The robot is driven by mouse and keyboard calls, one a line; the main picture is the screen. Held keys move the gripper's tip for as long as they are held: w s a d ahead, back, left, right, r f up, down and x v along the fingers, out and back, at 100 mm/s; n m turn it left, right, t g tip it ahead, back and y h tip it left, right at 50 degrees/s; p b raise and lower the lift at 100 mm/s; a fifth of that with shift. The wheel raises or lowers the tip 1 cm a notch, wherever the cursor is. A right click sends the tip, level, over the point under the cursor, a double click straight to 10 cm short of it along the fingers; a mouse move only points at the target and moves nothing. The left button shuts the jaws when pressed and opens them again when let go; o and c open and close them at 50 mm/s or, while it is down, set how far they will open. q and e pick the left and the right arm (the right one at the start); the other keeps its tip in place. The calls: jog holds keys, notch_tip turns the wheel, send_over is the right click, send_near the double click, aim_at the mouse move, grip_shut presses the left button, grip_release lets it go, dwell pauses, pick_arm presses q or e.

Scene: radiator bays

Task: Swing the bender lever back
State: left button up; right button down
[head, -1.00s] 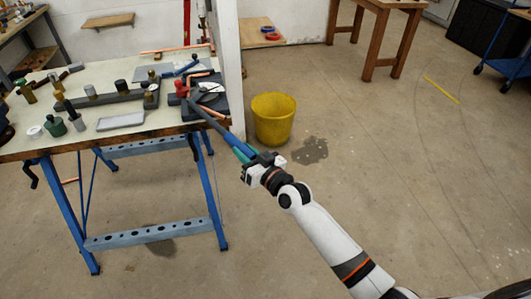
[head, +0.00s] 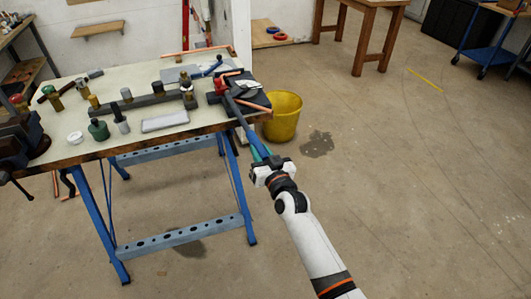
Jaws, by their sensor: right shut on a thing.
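The pipe bender (head: 238,90) sits at the right end of the workbench, with a red part and a dark base. Its long lever (head: 244,125) reaches out over the front edge towards me and ends in a blue grip (head: 259,147). My right gripper (head: 263,162) is shut on the lever at its blue handle end, in front of the bench. A copper pipe (head: 256,105) lies at the bender, slanting to the right past the lever. My left gripper is not in view.
The workbench (head: 75,150) on blue trestles carries several fittings, a bar (head: 140,108) and a pale tray (head: 165,121). A yellow bucket (head: 284,118) stands on the floor behind the bench's right end, by a wet patch (head: 317,144).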

dwell(0.3)
jog(key=c, duration=1.1)
grip_release()
jog(key=shift+s+d, duration=0.2)
jog(key=shift+s, duration=0.25)
jog(key=v, duration=1.1)
jog(key=shift+a, duration=0.1)
